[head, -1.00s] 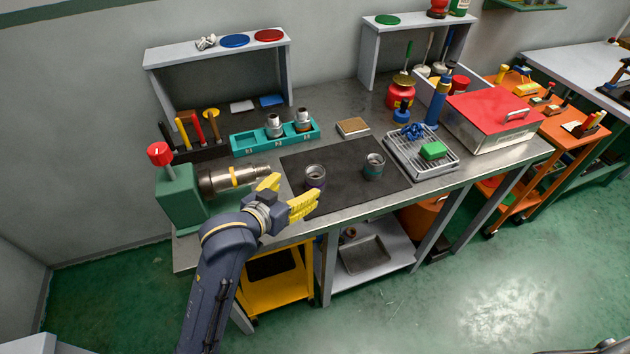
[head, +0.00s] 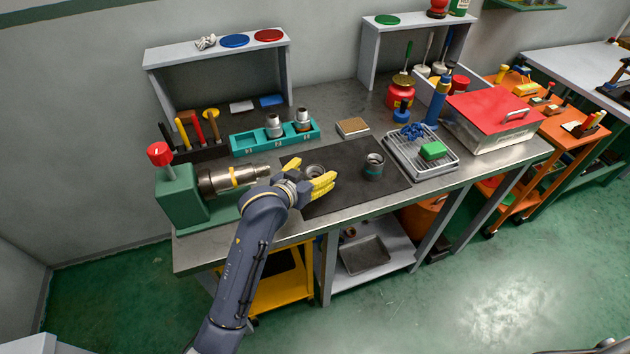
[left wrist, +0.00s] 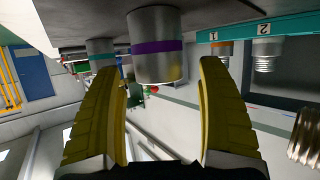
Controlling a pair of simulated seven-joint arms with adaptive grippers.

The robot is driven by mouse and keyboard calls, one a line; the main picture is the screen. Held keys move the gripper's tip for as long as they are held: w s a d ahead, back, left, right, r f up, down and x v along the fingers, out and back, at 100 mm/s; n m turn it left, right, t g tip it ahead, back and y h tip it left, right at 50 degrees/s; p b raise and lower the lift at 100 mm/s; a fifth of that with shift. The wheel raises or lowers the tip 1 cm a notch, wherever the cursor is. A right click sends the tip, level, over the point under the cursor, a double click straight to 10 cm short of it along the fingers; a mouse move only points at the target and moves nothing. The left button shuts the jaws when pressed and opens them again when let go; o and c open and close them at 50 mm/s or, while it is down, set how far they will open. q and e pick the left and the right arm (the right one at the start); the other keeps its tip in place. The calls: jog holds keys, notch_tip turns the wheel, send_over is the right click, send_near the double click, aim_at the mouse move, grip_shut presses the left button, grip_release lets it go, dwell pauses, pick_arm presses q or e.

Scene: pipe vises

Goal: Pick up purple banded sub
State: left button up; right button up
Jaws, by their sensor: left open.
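The purple banded sub (head: 314,169) is a short grey metal cylinder on the black mat (head: 340,189), partly hidden behind my left gripper (head: 322,185) in the head view. In the left wrist view the sub (left wrist: 155,28) shows its purple band, and the picture is turned upside down. My open left gripper (left wrist: 160,66) has its yellow fingertips on either side of the sub's lower part in that view. A gap shows on the right side; contact on the left is unclear. A similar teal banded sub (head: 374,167) stands to the right on the mat. My right gripper is not in view.
A green vise (head: 181,196) with a metal pipe stands at the left. A teal rack (head: 262,140) holding two fittings lies behind the mat. A wire tray (head: 420,152) with a green block is at the right. The mat's front right is clear.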

pick_arm(q)
jog(key=shift+w+d+f, duration=0.25)
jog(key=shift+w+d, duration=0.1)
jog(key=shift+w, duration=0.15)
jog(key=shift+c, duration=0.4)
jog(key=c, duration=1.4)
jog(key=shift+r, duration=0.1)
